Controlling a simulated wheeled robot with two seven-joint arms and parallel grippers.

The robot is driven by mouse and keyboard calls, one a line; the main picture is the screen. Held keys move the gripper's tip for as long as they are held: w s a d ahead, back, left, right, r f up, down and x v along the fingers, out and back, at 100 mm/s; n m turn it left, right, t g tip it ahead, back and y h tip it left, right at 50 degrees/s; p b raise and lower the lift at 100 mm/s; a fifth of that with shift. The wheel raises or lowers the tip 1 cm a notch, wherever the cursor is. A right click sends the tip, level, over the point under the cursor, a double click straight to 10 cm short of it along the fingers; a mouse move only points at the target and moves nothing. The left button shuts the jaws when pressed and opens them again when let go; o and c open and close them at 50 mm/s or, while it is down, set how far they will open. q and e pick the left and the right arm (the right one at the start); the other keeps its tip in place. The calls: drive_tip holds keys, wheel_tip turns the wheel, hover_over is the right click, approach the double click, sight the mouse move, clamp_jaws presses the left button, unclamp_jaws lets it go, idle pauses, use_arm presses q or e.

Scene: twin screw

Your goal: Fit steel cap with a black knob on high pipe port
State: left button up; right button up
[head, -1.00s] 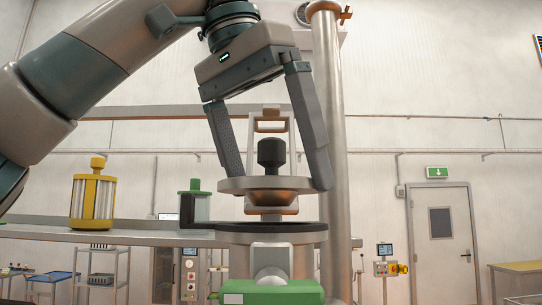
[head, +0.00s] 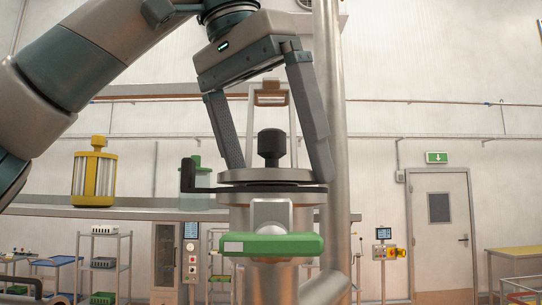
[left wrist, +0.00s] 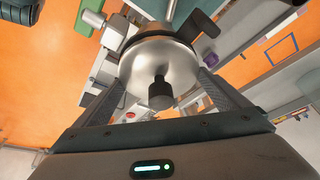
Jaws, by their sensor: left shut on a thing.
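The steel cap (head: 262,176) is a flat disc with a black knob (head: 271,146) standing upright on top. It sits level on the black rim (head: 262,188) of the pipe port (head: 232,215), with no clear gap showing in the head view; its underside is hidden. My left gripper (head: 281,172) comes from above and is shut on the cap, one finger at each side of the disc. The left wrist view shows the cap's bright face (left wrist: 150,62) and the knob (left wrist: 160,95) between the fingers. My right gripper is out of view.
A black handle (head: 187,176) juts from the rim's left. A green part (head: 275,244) crosses the port's front. A tall steel pipe (head: 332,120) stands close right. A yellow canister (head: 94,178) and a green-lidded jar (head: 197,172) are on the shelf (head: 130,212) behind.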

use_arm(q)
drive_tip(key=shift+f, duration=0.25)
idle(0.3)
drive_tip(key=o, duration=1)
drive_tip(key=shift+o, duration=0.2)
drive_tip(key=shift+r, duration=0.15)
drive_tip(key=shift+s+a+r, duration=0.15)
drive_tip(key=shift+a+r, duration=0.05)
drive_tip(key=shift+r, duration=0.3)
drive_tip(key=p+v, duration=0.3)
drive_tip(key=v, duration=0.7)
drive_tip(key=shift+s+r, duration=0.2)
drive_tip(key=shift+r, duration=0.1)
drive_tip(key=shift+a, duration=0.1)
